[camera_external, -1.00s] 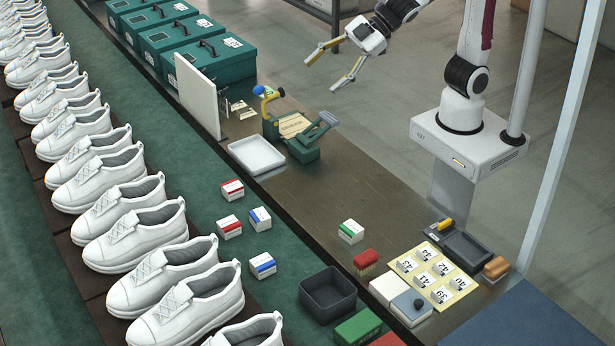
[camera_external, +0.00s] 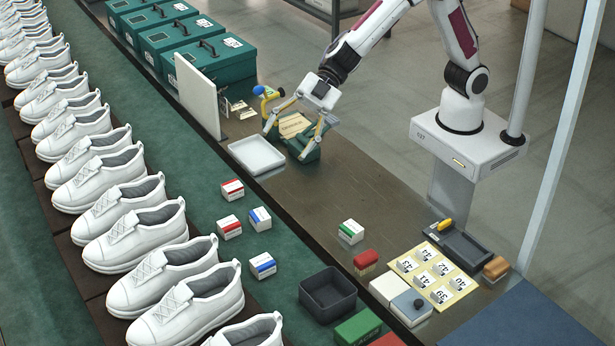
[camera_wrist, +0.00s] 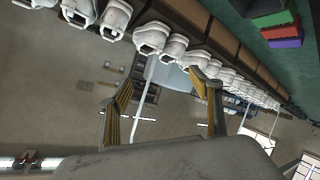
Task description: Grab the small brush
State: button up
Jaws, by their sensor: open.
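Two brush-like blocks are in the outside view. One has a red top over pale bristles (camera_external: 366,261) and stands near the table's front edge. The other is orange-brown (camera_external: 496,268), at the right end beside a dark tray. I cannot tell which is the small brush. My gripper (camera_external: 286,143) is open and empty, fingers spread downward over a green caddy (camera_external: 312,152) holding a tan item (camera_external: 294,124), well left of and behind both blocks. It partly hides the caddy. The wrist view shows the open fingers (camera_wrist: 162,80) but neither block.
A white tray (camera_external: 257,157) lies just left of the caddy. A white upright panel (camera_external: 197,95) and green cases (camera_external: 215,58) stand behind it. Several small boxes, a dark bin (camera_external: 327,296) and a yellow number card (camera_external: 452,289) lie toward the front.

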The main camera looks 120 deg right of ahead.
jog(key=w+a+f+n+g+y, duration=0.2)
jog(key=a+f+y, duration=0.15)
jog(key=f, duration=0.35)
jog(key=n+g+y, duration=0.5)
jog(key=g+y, duration=0.1)
jog(key=g, duration=0.4)
send_near(363, 253)
jog(key=shift+h, duration=0.25)
jog(key=x, duration=0.4)
jog(key=shift+w+a, duration=0.1)
jog(key=shift+w, duration=0.25)
jog(key=shift+s+f+n, duration=0.3)
jog(key=shift+s+f, duration=0.05)
jog(key=shift+s, duration=0.1)
jog(key=shift+x, duration=1.35)
